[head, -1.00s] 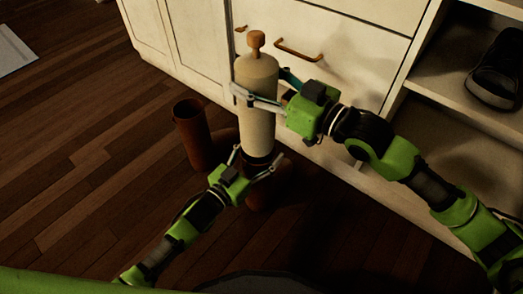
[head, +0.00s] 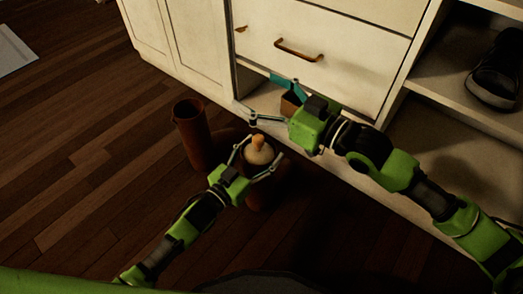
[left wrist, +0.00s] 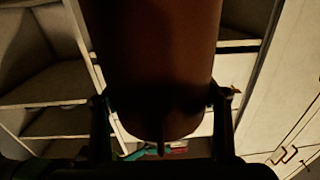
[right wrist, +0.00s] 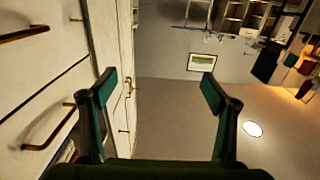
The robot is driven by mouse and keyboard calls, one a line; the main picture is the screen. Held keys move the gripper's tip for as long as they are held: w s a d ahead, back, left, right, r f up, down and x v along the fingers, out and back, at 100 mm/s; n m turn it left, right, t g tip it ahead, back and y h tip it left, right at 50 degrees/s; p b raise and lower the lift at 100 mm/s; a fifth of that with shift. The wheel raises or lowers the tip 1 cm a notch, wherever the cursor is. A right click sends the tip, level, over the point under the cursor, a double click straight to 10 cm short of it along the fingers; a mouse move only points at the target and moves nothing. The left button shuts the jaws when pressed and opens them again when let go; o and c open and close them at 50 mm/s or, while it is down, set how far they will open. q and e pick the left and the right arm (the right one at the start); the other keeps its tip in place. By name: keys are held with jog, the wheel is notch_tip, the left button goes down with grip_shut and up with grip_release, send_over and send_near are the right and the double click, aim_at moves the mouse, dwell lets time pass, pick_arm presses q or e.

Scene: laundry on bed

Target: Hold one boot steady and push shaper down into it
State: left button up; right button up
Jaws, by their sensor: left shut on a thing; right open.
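A brown boot (head: 256,201) stands upright on the floor in the head view. My left gripper (head: 259,158) is shut around its shaft near the top. The left wrist view shows the brown shaft (left wrist: 155,60) between the two fingers. The cream shaper (head: 259,154) sits deep in this boot; only its rounded top and wooden knob (head: 258,141) show above the rim. My right gripper (head: 262,98) is open and empty, above and behind the shaper, near the cabinet. A second brown boot (head: 192,135) stands upright to the left.
A cream cabinet (head: 186,60) with a drawer and brass handle (head: 299,51) rises just behind. At right are open shelves (head: 432,82) holding a dark shoe (head: 496,77).

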jog(key=v, duration=1.1)
pick_arm(q)
jog(key=o, duration=1.6)
jog(key=shift+o, duration=0.2)
